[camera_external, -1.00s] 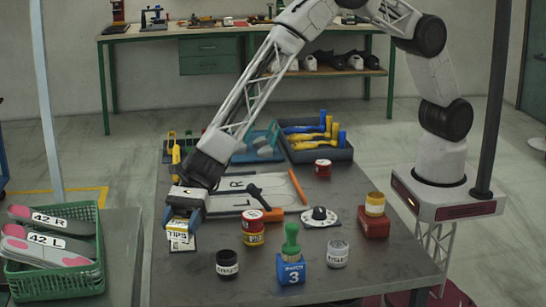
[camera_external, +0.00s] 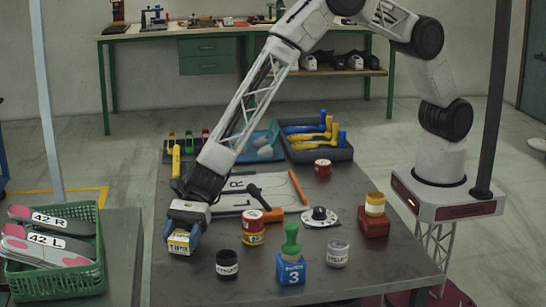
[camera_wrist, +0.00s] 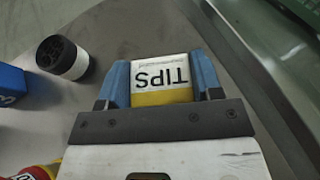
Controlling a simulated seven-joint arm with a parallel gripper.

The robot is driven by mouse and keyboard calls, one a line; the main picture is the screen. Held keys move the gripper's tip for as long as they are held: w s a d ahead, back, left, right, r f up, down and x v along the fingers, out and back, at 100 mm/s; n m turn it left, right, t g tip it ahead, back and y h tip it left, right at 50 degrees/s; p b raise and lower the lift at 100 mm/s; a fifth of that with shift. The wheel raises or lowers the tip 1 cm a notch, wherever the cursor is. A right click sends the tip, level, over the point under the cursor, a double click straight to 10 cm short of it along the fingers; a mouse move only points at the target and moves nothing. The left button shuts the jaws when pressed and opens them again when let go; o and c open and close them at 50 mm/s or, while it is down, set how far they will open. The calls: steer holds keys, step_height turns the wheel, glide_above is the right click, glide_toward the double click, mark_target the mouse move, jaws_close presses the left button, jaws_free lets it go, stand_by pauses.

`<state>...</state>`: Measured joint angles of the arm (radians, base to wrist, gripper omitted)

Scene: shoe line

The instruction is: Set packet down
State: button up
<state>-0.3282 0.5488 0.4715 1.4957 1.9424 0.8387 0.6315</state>
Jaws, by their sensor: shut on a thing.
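The packet (camera_external: 180,242) is white and yellow with the word TIPS on it. My gripper (camera_external: 183,233) is shut on it at the front left of the grey table. In the wrist view the packet (camera_wrist: 161,80) sits between the two blue fingers of my gripper (camera_wrist: 161,82), its label facing the camera. Whether the packet's lower edge touches the tabletop I cannot tell.
A black jar (camera_external: 228,264) stands right of the packet, with stacked red and yellow tins (camera_external: 252,228) behind it. A blue block marked 3 (camera_external: 291,270) holds a green-handled tool.

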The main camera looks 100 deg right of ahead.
steer(key=shift+f, duration=0.4)
steer(key=o, duration=1)
steer(key=shift+r, duration=0.1)
steer(key=shift+r, duration=0.25)
steer(key=shift+s+d+r, duration=0.1)
steer(key=shift+d+r, duration=0.05)
steer(key=shift+d, duration=0.05)
steer(key=v, duration=1.1)
steer(key=shift+s+d, duration=0.1)
steer(key=shift+d, duration=0.1)
